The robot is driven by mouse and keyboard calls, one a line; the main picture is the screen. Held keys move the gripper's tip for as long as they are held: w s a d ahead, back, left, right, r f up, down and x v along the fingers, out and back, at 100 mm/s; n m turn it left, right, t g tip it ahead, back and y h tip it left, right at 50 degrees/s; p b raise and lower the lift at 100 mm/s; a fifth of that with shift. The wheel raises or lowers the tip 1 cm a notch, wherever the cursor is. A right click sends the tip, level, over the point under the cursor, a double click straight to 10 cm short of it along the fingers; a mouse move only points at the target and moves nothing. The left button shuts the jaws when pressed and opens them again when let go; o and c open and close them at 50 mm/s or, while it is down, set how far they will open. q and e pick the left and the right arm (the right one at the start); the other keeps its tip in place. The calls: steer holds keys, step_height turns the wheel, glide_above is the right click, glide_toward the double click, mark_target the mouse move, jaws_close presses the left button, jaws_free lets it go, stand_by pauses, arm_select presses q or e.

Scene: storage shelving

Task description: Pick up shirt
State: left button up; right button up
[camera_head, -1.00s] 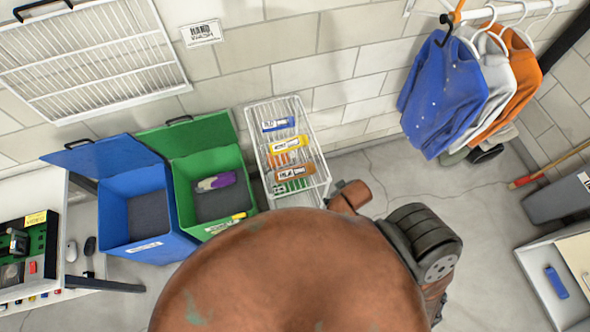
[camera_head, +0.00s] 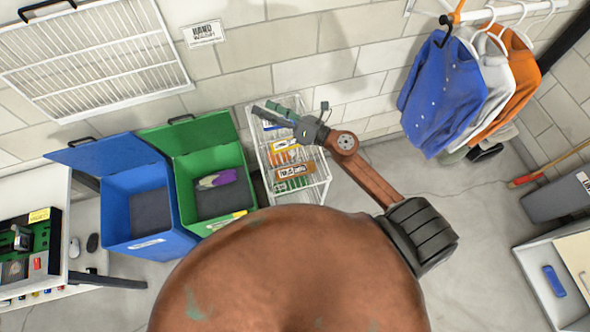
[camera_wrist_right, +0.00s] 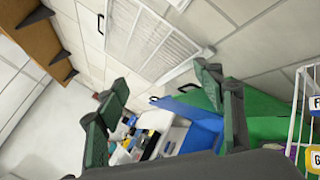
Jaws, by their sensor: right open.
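My right gripper (camera_head: 268,108) is over the top of the wire rack, well to the left of the shirts. In the right wrist view its two green fingers (camera_wrist_right: 165,110) stand wide apart with nothing between them. No shirt shows in the wrist view. My left gripper is not in view.
A wire rack (camera_head: 322,170) with labelled packets stands under my right gripper. A blue bin (camera_head: 150,240) and a green bin (camera_head: 210,160) with raised lids stand left of it. A grey drawer (camera_head: 530,262) is at lower right.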

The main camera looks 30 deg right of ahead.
steer(key=s+a+f+n+g+y, duration=0.1)
steer(key=a+f+n+g+y, duration=0.1)
steer(key=a+f+n+g, duration=0.3)
steer(key=n+g+h, duration=0.5)
steer(key=n+g, duration=0.3)
steer(key=n, duration=0.2)
glide_above(297, 167)
steer(key=w+a, duration=0.2)
steer(key=a, duration=0.1)
steer(key=f, duration=1.5)
steer(key=shift+s+f, duration=0.25)
steer(key=shift+f, duration=0.1)
steer(key=d+f+h, duration=0.1)
steer(key=d, duration=0.1)
steer(key=s+d+f+n+g, duration=0.1)
steer(key=d, duration=0.1)
steer(key=s+d+f+h, duration=0.1)
steer(key=shift+s+d+f+n+g+h, duration=0.2)
steer(key=shift+d+n+g+h, duration=0.1)
steer(key=shift+d+n+g, duration=0.1)
steer(key=shift+f, duration=0.35)
steer(key=x, duration=0.2)
steer(key=p+x, duration=0.1)
steer(key=x, duration=0.1)
steer(key=p+x, duration=0.1)
steer(key=x, duration=0.1)
steer(key=shift+w+a, duration=0.1)
steer(key=shift+a, duration=0.25)
steer(key=shift+f, duration=0.35)
steer(key=shift+c, duration=0.2)
